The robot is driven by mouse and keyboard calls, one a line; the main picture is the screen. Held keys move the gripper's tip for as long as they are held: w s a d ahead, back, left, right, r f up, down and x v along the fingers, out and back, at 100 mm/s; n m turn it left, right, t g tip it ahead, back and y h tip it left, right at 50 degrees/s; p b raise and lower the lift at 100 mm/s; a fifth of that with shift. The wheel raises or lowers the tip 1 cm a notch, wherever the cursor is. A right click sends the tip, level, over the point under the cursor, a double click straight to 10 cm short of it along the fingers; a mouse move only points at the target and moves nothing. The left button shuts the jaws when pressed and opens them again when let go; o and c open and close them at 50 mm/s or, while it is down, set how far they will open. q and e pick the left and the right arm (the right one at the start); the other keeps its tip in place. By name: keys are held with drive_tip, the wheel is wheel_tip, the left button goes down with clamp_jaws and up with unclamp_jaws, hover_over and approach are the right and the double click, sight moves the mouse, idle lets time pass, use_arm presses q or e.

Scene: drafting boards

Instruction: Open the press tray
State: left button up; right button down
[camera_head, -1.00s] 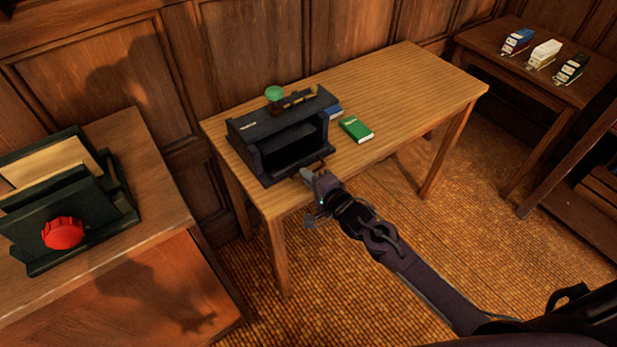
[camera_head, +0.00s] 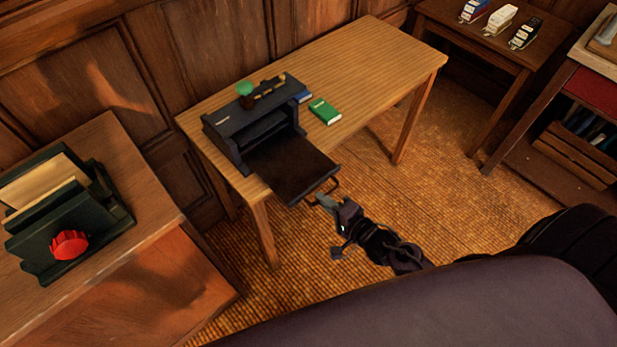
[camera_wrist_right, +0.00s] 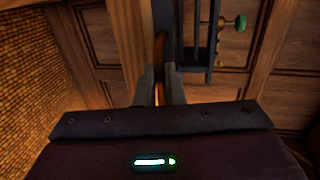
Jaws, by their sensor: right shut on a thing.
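The dark press (camera_head: 235,118) stands on the wooden table's near left part, with a green knob on top. Its black press tray (camera_head: 292,168) is pulled well out of the front opening and extends past the table's front edge. My right gripper (camera_head: 324,199) is at the tray's front and is shut on its handle (camera_head: 334,187). In the right wrist view the fingers (camera_wrist_right: 159,88) close around the brown handle bar (camera_wrist_right: 160,50). My left gripper is not in view.
A green book (camera_head: 324,111) and a blue one (camera_head: 304,96) lie beside the press on the table (camera_head: 375,65). Open floor lies in front of the table.

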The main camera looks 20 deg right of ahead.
drive_tip(key=shift+f+p+v, duration=0.15)
drive_tip(key=shift+p+v, duration=0.05)
drive_tip(key=shift+v, duration=0.5)
drive_tip(key=shift+f+p+v, duration=0.15)
drive_tip(key=shift+v, duration=0.55)
drive_tip(key=c, duration=1.8)
unclamp_jaws()
drive_tip(key=shift+s, duration=0.1)
drive_tip(key=b+v, duration=0.1)
drive_tip(key=v, duration=0.6)
drive_tip(key=shift+s+d, duration=0.1)
drive_tip(key=shift+s, duration=0.25)
